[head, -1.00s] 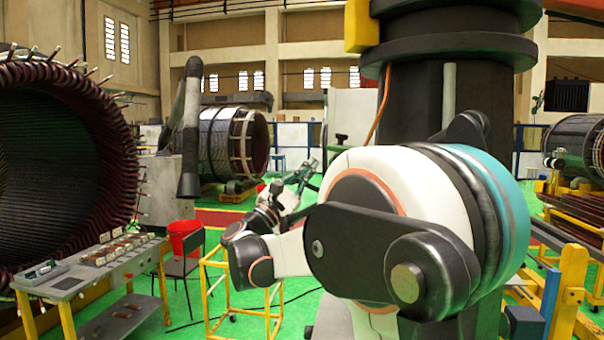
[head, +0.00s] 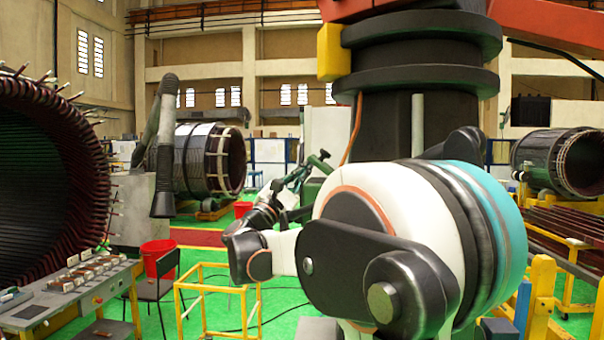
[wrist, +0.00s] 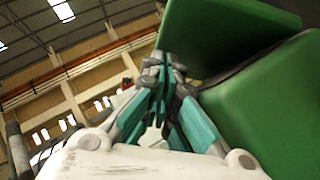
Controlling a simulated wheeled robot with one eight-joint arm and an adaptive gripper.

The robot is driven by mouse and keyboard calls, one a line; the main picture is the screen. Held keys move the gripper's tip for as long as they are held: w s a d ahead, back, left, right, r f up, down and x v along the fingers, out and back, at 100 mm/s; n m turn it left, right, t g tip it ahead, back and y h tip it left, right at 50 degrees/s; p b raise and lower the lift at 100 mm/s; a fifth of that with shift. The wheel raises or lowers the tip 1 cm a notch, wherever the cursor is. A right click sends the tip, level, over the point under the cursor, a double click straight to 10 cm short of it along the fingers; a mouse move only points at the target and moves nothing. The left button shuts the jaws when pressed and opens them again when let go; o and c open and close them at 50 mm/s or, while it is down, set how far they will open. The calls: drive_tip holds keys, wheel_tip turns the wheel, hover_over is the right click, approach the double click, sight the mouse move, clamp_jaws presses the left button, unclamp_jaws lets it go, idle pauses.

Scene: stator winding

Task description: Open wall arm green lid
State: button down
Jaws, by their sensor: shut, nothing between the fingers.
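In the wrist view, a green lid-like panel (wrist: 215,32) stands at an angle above a green box body (wrist: 262,108), with a dark seam between them. My gripper (wrist: 162,62) has its teal and grey fingers drawn together, with nothing between them. Its tips overlap the lower left edge of the panel; I cannot tell whether they touch it. In the head view, my gripper (head: 294,178) is small, beyond my arm's wrist, beside a dark green part (head: 318,160). My arm hides much of what lies behind it.
A yellow frame (head: 217,293) stands on the green floor below my arm. A red bucket (head: 160,258), a chair and a bench (head: 70,300) with small parts are at left. A large stator (head: 45,190) fills the left edge. Yellow posts (head: 541,295) stand at right.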

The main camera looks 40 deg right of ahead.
drive_tip(key=m+g, duration=0.1)
drive_tip(key=r+m+g+y+p, duration=0.1)
drive_tip(key=r+m+g, duration=0.1)
drive_tip(key=m, duration=0.1)
drive_tip(key=shift+s+d+r+y+p, duration=0.25)
drive_tip(key=shift+y+p, duration=0.05)
drive_tip(key=shift+p, duration=0.1)
drive_tip(key=shift+f, duration=0.15)
